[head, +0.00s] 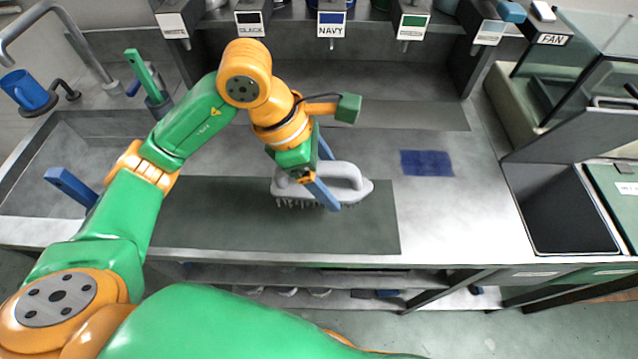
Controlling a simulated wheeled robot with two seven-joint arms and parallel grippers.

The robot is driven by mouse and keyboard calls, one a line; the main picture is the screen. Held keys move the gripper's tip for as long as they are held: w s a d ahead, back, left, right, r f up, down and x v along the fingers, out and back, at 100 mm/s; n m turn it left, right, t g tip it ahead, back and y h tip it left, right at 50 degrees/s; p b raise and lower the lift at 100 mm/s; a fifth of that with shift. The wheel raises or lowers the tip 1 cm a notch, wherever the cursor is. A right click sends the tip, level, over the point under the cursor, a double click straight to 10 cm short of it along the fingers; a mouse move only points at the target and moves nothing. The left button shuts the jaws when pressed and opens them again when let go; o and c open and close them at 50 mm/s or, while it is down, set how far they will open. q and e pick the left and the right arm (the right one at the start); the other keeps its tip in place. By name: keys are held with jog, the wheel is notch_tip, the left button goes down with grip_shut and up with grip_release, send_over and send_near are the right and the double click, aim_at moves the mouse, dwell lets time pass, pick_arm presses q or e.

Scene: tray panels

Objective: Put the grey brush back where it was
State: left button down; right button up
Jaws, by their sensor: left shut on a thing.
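The grey brush (350,186) is an iron-shaped scrubbing brush with a loop handle and bristles pointing down. It is over the right part of the dark green mat (220,225) on the steel counter. My left gripper (322,172) has its blue fingers on either side of the brush handle and is shut on it. The fingers hide part of the brush. I cannot tell whether the bristles touch the mat. My right gripper is not in view.
A navy cloth (427,163) lies flat right of the mat. Labelled bins, including NAVY (331,24), line the back. A dark open bin (565,210) is at the right. A sink with a tap (75,45) and a blue mug (25,90) are at the left.

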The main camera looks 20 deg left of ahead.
pick_arm(q)
jog(key=f, duration=0.1)
jog(key=a+f, duration=0.1)
jog(key=f, duration=0.1)
jog(key=f+p, duration=0.1)
jog(key=shift+w+a+f, duration=0.15)
jog(key=shift+w+f, duration=0.2)
jog(key=shift+f, duration=0.4)
grip_release()
jog(key=shift+r, duration=0.35)
jog(key=v, duration=1.1)
jog(key=shift+s+a+r, duration=0.1)
jog(key=shift+a+r, duration=0.15)
jog(key=shift+r, duration=0.05)
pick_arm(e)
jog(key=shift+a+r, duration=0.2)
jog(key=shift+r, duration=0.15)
